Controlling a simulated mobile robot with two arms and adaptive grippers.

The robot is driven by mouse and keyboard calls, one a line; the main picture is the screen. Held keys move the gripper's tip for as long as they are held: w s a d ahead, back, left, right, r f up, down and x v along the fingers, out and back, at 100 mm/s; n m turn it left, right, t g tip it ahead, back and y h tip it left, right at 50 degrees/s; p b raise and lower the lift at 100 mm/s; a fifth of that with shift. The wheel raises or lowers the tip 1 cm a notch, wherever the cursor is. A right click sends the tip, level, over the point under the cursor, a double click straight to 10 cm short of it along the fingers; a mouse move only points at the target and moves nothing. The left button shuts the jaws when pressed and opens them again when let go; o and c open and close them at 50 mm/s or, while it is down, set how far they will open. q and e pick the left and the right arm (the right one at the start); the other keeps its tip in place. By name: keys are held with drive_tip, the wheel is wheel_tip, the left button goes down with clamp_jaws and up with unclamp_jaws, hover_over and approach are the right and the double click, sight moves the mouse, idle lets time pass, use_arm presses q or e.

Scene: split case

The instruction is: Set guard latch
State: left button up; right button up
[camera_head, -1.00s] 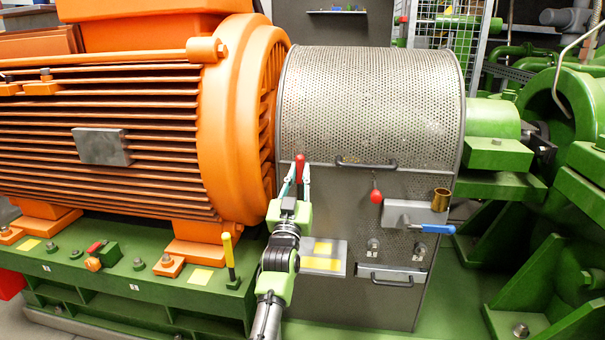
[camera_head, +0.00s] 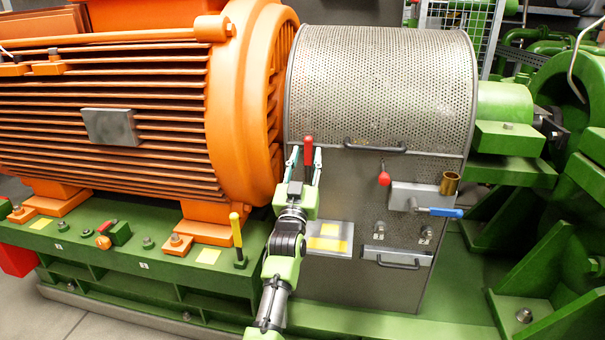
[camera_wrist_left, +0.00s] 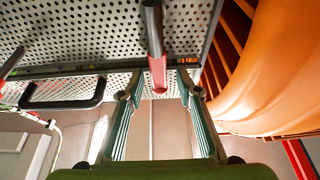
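A lever with a red grip (camera_head: 308,150) stands upright at the left front edge of the perforated guard (camera_head: 380,85); it may be the guard latch, but no label shows. My left gripper (camera_head: 304,162) is open, with one finger on each side of the red grip in the head view. In the left wrist view, the red grip (camera_wrist_left: 158,74) appears between the spread fingertips (camera_wrist_left: 159,82), with a gap visible on both sides. Whether the grip lies fully between the fingers in depth is unclear. My right gripper is not in view.
A black handle (camera_head: 375,147), a red-knobbed lever (camera_head: 384,178) and a blue-handled valve (camera_head: 446,212) sit on the guard front to the right. The orange motor (camera_head: 130,110) is close on the left. A yellow lever (camera_head: 237,232) rises from the green base.

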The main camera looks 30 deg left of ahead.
use_arm(q)
drive_tip(key=v, duration=1.1)
